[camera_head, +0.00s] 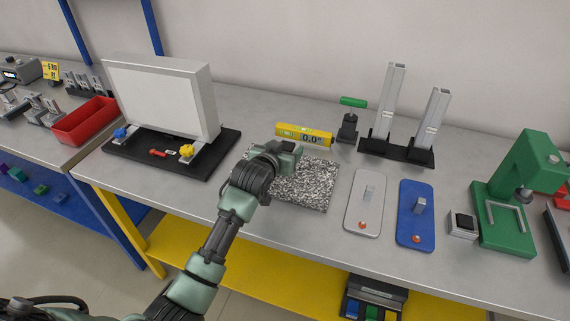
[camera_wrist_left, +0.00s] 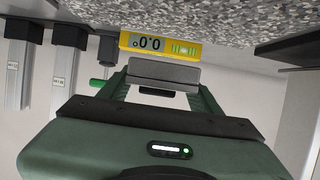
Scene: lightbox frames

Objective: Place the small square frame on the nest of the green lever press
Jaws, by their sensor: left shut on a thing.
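The green lever press (camera_head: 547,157) stands at the right of the bench. A light, thin angular outline (camera_head: 506,232) on its base looks like the nest, with no separate frame seen in it. My left gripper (camera_head: 287,150) is over the back of the speckled granite plate, far left of the press. In the left wrist view the gripper (camera_wrist_left: 160,92) is shut on a grey flat piece (camera_wrist_left: 165,72), seen edge-on between its fingers. Its outline is hidden, so I cannot tell whether it is the small square frame. My right gripper is not in view.
The granite plate (camera_head: 310,194), a yellow digital level (camera_head: 304,135), grey plate (camera_head: 363,215) and blue plate (camera_head: 404,228) with upright blocks, and a small black-topped box (camera_head: 463,224) share the bench. Tall metal posts (camera_head: 393,95) stand behind. A white panel (camera_head: 150,90) stands at left.

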